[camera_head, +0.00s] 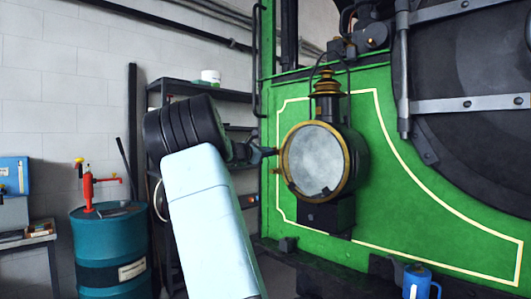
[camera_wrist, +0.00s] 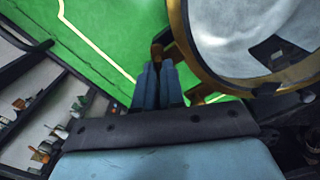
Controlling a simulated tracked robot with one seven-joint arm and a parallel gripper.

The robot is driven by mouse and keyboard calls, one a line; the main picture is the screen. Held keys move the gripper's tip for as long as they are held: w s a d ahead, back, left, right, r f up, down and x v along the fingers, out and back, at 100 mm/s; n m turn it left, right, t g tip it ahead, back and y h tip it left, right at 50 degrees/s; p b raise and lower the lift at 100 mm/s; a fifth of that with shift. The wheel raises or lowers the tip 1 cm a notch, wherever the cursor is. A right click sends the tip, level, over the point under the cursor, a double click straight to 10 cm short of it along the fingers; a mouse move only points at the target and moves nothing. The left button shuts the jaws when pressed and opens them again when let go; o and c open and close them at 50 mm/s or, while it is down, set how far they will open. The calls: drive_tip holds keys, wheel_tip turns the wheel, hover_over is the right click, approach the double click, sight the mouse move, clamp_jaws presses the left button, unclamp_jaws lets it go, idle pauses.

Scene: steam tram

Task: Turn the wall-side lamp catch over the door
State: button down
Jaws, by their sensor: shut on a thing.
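The lamp (camera_head: 352,150) is a black round lantern with a brass-topped chimney, mounted on the green panel. Its round door (camera_head: 314,158) has pale glass in a brass rim and looks closed; it also shows at the upper right of the wrist view (camera_wrist: 235,30). My gripper (camera_head: 271,152) reaches in from the left to the wall-side edge of the rim. In the wrist view its two fingers (camera_wrist: 158,72) are together on the small brass catch (camera_wrist: 157,51) beside the rim. The fingers hide most of the catch, so its exact angle cannot be told.
The green panel (camera_head: 420,235) with a cream line lies close behind the lamp. A blue can (camera_head: 417,281) stands at the lower right. Left are a teal drum (camera_head: 109,250) with a red pump and a dark shelf (camera_head: 235,95) with a white tub (camera_head: 211,76).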

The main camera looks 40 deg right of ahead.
drive_tip(key=m, duration=1.2)
drive_tip(key=shift+r, duration=0.1)
idle(0.6)
drive_tip(key=c, duration=1.2)
unclamp_jaws()
drive_tip(key=shift+c, duration=0.2)
drive_tip(key=shift+a+f, duration=0.1)
drive_tip(key=shift+f, duration=0.1)
drive_tip(key=s+a, duration=0.1)
drive_tip(key=a, duration=1.2)
drive_tip(key=shift+a, duration=0.3)
